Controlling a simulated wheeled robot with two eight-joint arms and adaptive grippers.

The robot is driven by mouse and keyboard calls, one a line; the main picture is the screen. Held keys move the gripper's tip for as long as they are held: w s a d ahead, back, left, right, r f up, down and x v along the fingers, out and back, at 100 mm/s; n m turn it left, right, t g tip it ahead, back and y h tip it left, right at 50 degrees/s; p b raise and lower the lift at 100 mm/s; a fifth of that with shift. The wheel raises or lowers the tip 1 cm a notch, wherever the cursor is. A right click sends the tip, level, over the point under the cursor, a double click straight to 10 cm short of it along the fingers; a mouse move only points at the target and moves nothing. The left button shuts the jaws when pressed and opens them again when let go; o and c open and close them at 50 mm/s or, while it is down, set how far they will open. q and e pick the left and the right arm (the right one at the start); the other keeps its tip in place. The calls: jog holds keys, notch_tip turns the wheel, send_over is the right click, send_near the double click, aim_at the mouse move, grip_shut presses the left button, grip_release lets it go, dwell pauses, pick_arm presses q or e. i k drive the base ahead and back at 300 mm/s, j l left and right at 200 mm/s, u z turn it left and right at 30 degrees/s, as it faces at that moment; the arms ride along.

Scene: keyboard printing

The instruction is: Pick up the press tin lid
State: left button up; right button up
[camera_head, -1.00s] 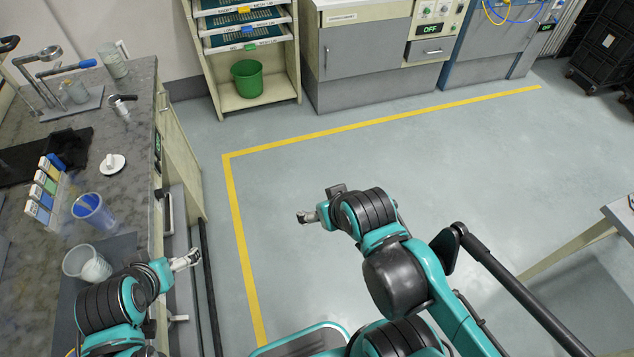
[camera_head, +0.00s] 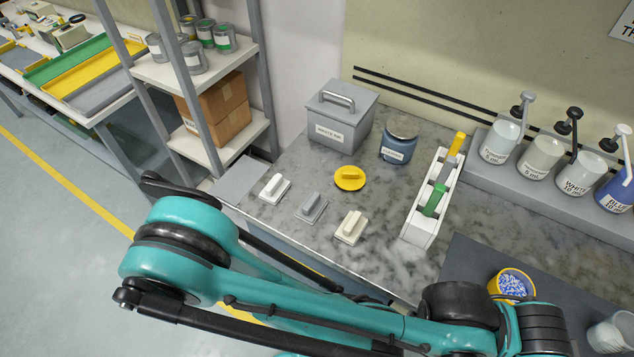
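No lid here is legibly marked as the press tin lid. A round yellow lid (camera_head: 350,178) with a raised grip lies flat on the marble counter (camera_head: 385,235). Just behind it, to its right, stands a blue-grey round tin (camera_head: 397,144) with a label too small to read. The only arm in view, which is mine, crosses the bottom of the picture, in front of the counter. Neither gripper can be made out, and nothing touches the yellow lid.
A grey box (camera_head: 340,115) with a handle stands behind the lid. White, grey and cream handled blocks lie in front. A white rack (camera_head: 425,215) stands to the right, near pump bottles (camera_head: 545,150). A yellow-rimmed cup (camera_head: 511,283) is close to my arm. A shelf (camera_head: 205,80) is at left.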

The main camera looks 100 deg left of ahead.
aim_at(349, 177)
jog(key=j+u, duration=0.1)
jog(key=u, duration=3.1)
jog(key=j, duration=0.35)
jog(key=i+j+u, duration=0.1)
jog(key=j, duration=0.35)
jog(key=i+j, duration=0.15)
jog(key=j, duration=0.3)
jog(key=u, duration=0.05)
